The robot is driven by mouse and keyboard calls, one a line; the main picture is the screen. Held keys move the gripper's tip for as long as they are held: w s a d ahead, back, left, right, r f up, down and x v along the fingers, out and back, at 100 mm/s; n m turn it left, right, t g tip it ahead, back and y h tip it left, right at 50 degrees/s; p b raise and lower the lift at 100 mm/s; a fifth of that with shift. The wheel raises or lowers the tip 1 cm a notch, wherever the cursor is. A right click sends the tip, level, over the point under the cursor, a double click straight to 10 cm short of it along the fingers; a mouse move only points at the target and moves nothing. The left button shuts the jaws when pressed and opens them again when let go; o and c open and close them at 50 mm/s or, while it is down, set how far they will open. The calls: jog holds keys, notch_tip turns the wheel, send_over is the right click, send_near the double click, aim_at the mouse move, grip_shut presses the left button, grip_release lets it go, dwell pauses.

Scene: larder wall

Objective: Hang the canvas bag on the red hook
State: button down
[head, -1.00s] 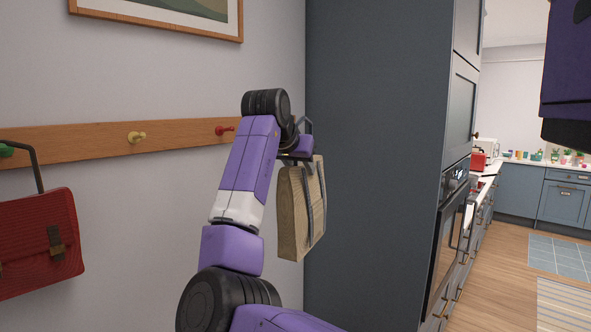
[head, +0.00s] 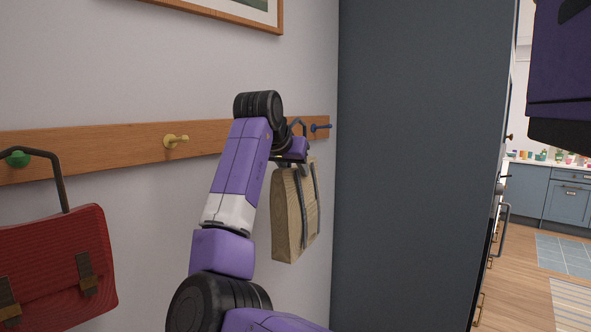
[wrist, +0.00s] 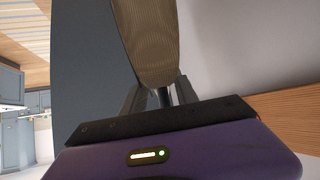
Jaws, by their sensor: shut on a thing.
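The canvas bag (head: 290,215) is beige with grey straps and hangs upright below my gripper (head: 293,158) in the head view. My gripper is shut on the bag, apparently at its handle; the exact grip is hard to see. A dark handle loop rises just above the gripper, in front of the wooden rail. In the wrist view the bag (wrist: 150,40) extends away from between the fingers (wrist: 158,97). The red hook is not visible in the head view; my arm covers that stretch of rail. I cannot tell the gap between loop and rail.
The wooden rail (head: 105,138) also carries a yellow hook (head: 176,141), a blue hook (head: 321,127) and a green hook (head: 18,158) with a red satchel (head: 55,268). A tall dark cabinet (head: 420,150) stands close at the right. A framed picture (head: 240,14) hangs above.

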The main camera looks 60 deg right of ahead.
jog(key=w+d+f+p, duration=0.2)
jog(key=w+p, duration=0.2)
jog(key=w, duration=0.6)
jog(key=shift+w+d, duration=0.2)
jog(key=shift+d, duration=0.05)
dwell(1.2)
jog(key=shift+f, duration=0.2)
dwell(0.3)
jog(key=c, duration=0.9)
grip_release()
jog(key=shift+o, duration=0.2)
jog(key=shift+f, duration=0.1)
